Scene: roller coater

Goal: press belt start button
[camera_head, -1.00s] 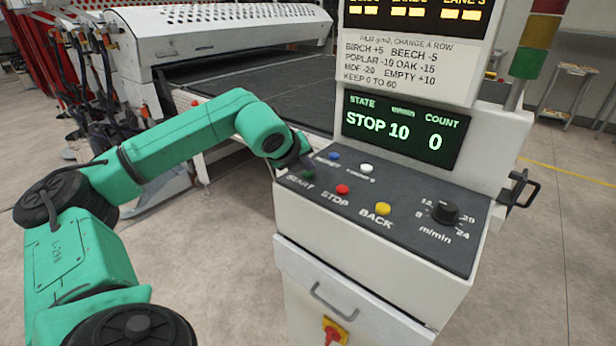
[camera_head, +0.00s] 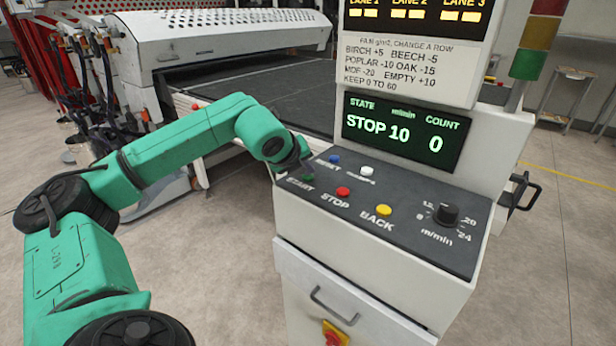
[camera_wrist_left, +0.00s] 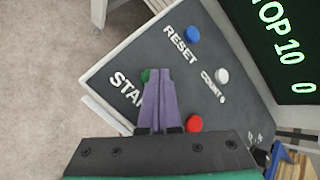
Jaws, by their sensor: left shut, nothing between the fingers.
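The green start button (camera_head: 307,177) sits at the left front of the sloped control panel (camera_head: 330,210), beside the word START. My left gripper (camera_head: 302,166) is shut and empty, with its tips close to this button. In the left wrist view the shut purple fingers (camera_wrist_left: 157,75) partly cover the green button (camera_wrist_left: 146,75). I cannot tell whether the tips touch it. The display (camera_head: 403,131) reads STOP, 10 and count 0. My right gripper is not in view.
Near the start button are the blue reset button (camera_head: 334,159), the white count button (camera_head: 367,171), the red stop button (camera_head: 343,192) and the yellow back button (camera_head: 383,210). A black speed knob (camera_head: 445,213) is at the right. The coater's belt (camera_head: 270,88) lies behind.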

